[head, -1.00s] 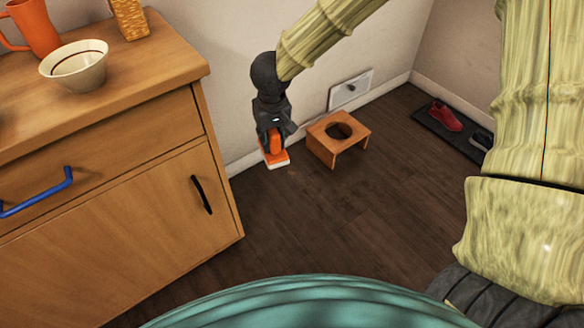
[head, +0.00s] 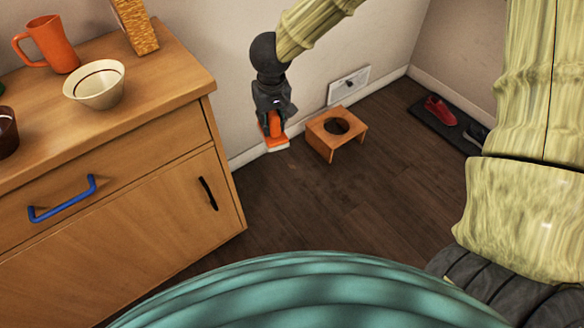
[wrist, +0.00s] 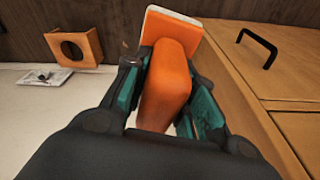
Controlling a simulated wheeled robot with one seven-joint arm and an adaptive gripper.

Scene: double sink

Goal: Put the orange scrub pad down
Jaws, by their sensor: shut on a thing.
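The orange scrub pad has an orange body and a flat base with a pale edge. It shows in the head view (head: 276,143), hanging from my gripper (head: 271,120) beside the wooden cabinet. In the wrist view the scrub pad (wrist: 167,88) sits between the two teal-lined fingers of my gripper (wrist: 165,95), which is shut on it. The pad points downward and appears clear of the floor. The exact height is hard to tell.
A wooden cabinet (head: 130,155) stands at left, bearing a bowl (head: 95,85), an orange mug (head: 48,45) and a dark cup (head: 7,132). A small wooden stand with a round hole (head: 336,130) is right of my gripper. Shoes (head: 441,111) lie on a dark mat. Open floor (head: 320,205) lies between.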

